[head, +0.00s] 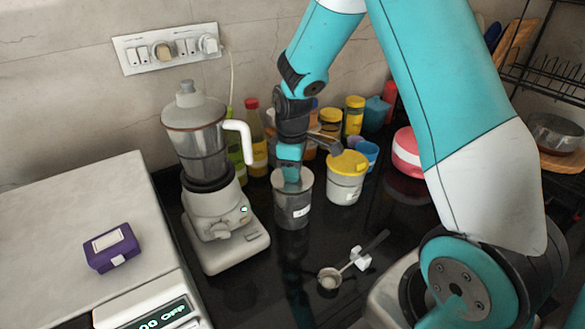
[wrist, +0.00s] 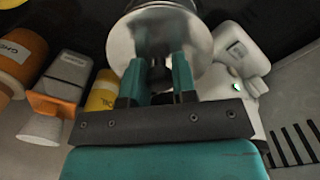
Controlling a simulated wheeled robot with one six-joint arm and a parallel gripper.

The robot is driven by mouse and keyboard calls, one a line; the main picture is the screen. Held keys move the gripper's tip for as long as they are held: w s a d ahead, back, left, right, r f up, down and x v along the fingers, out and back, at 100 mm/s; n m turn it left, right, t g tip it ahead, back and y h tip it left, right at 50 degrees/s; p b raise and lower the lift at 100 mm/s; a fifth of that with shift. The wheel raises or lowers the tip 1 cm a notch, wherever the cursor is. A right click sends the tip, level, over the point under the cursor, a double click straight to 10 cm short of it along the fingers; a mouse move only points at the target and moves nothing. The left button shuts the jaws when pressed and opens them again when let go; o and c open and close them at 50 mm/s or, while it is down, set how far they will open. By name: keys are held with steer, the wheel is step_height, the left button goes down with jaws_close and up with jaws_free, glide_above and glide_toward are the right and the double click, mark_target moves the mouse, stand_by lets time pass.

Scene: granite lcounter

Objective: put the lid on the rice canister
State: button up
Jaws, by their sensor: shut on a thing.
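The rice canister (head: 293,213) is a grey cylinder with a small white label. It stands upright on the black counter, right of the mixer grinder. My gripper (head: 290,172) points down at its top and is shut on the lid's knob. The lid (head: 301,183) is a grey metal disc level with the canister's mouth. In the wrist view, the round shiny lid (wrist: 188,50) lies beyond my two teal fingers (wrist: 157,78), which close around its dark knob. The lid hides the canister's mouth, so I cannot tell whether it is fully seated.
The mixer grinder (head: 207,165) is close on the left. A yellow-lidded canister (head: 346,180) is close on the right. Several bottles and jars crowd behind. A spoon (head: 331,278) lies in front. A purple box (head: 112,247) sits on the grey surface at left.

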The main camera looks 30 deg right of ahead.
steer(key=shift+f+b, duration=0.45)
steer(key=shift+f, duration=0.3)
steer(key=o, duration=1)
steer(key=shift+r, duration=0.1)
step_height(320, 180, up, 17)
steer(key=b, duration=0.2)
steer(key=s+a+y, duration=0.1)
steer(key=s+a, duration=0.4)
steer(key=s, duration=0.3)
steer(key=s+a+m+y, duration=0.1)
steer(key=s+a, duration=0.5)
steer(key=s, duration=0.2)
steer(key=s+a+m+y, duration=0.1)
steer(key=s+a+y, duration=0.1)
steer(key=s+a, duration=0.4)
steer(key=shift+s+a+f, duration=0.15)
steer(key=shift+s, duration=0.3)
steer(key=shift+s+a+f, duration=0.1)
steer(key=shift+s+f, duration=0.05)
steer(key=shift+s, duration=0.3)
